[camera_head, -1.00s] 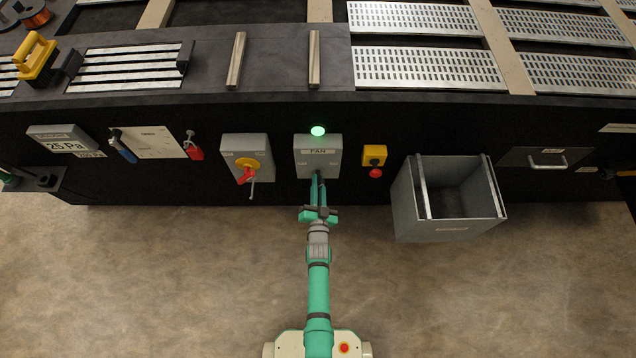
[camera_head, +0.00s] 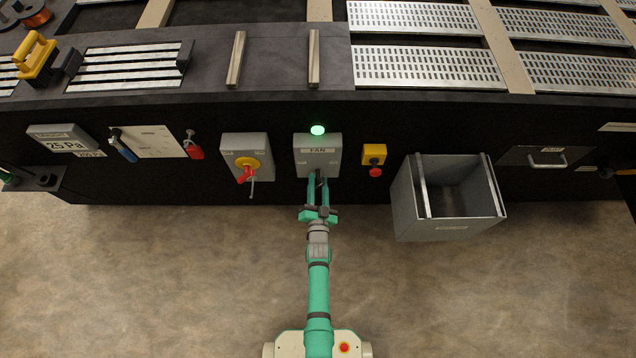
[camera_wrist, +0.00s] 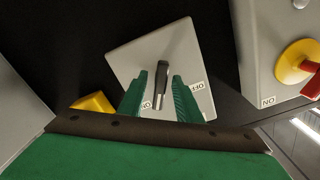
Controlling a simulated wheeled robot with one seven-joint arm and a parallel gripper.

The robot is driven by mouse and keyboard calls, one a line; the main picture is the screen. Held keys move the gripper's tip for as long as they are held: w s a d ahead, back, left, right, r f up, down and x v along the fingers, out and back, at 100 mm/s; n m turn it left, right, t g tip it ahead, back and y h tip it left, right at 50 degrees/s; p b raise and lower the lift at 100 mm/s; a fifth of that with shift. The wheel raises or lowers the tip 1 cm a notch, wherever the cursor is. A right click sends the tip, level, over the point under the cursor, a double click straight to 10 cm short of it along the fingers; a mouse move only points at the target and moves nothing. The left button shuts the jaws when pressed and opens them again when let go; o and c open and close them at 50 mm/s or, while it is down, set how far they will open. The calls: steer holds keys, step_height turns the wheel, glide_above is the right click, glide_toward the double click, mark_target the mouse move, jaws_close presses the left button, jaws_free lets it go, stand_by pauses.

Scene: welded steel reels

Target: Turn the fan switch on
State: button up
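The grey FAN switch box (camera_head: 306,157) is on the dark front wall of the bench, with a lit green lamp (camera_head: 318,130) above it. My gripper (camera_head: 318,176) is in front of the box's lower part. In the wrist view the two green fingers of my gripper (camera_wrist: 160,84) are apart, one on each side of the dark switch lever (camera_wrist: 161,66). A gap shows between each finger and the lever. The box (camera_wrist: 135,55) has an ON label at lower left, partly behind a finger, and an OFF label at right. The lever's exact setting is hard to tell.
A grey box with a yellow and red rotary switch (camera_head: 247,166) is to the left. A yellow box with a red button (camera_head: 374,156) is close on the right. An open grey bin (camera_head: 450,228) stands further right. The floor around my arm is clear.

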steer(key=s, duration=1)
steer(key=shift+s, duration=0.3)
steer(key=shift+d, duration=0.1)
steer(key=s+r+n+g, duration=0.1)
steer(key=s+r+n, duration=0.1)
steer(key=s+r, duration=0.75)
steer(key=s+r+n+g, duration=0.1)
steer(key=s+r+n, duration=0.1)
steer(key=s+r, duration=0.8)
steer(key=s+r+n, duration=0.2)
steer(key=s+r, duration=0.5)
steer(key=shift+s+a+r+g, duration=0.2)
steer(key=shift+s+a+g, duration=0.05)
steer(key=shift+s+g, duration=0.1)
